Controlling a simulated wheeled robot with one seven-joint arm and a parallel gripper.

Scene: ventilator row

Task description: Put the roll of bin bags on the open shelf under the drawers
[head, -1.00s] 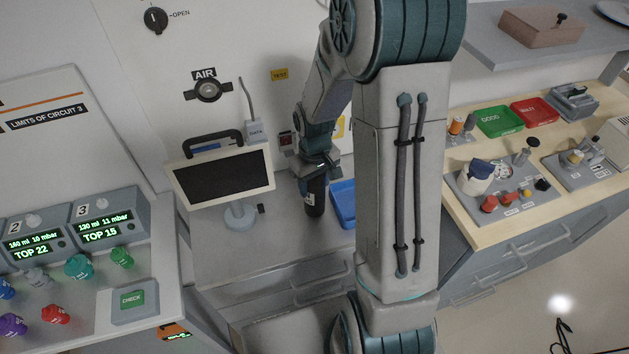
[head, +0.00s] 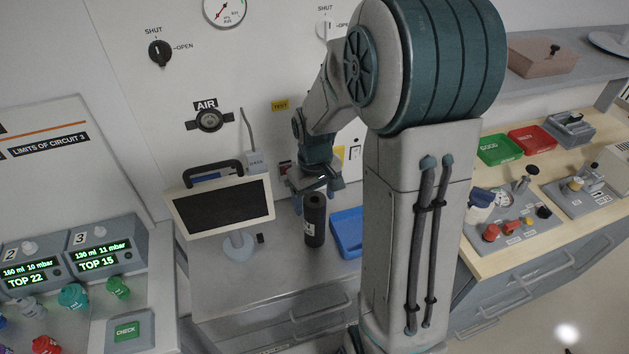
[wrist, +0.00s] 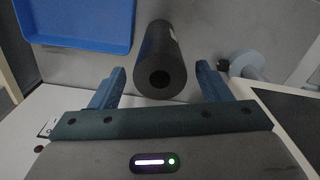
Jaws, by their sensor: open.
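The roll of bin bags (head: 314,228) is a black cylinder with a small pale label, standing upright on the grey metal counter. My gripper (head: 317,194) is open at its top end, just behind and above it in the head view. In the wrist view the roll (wrist: 161,55) lies between and beyond the two blue fingertips of my gripper (wrist: 162,72), with a gap on each side. Drawers (head: 322,312) with bar handles show below the counter, partly hidden by my arm. The open shelf under them cannot be made out.
A monitor (head: 222,207) on a round stand is left of the roll. A blue tray (head: 346,232) lies close on its right, also seen in the wrist view (wrist: 75,25). The wall panel is close behind. A wooden-topped bench (head: 500,262) with devices stands at right.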

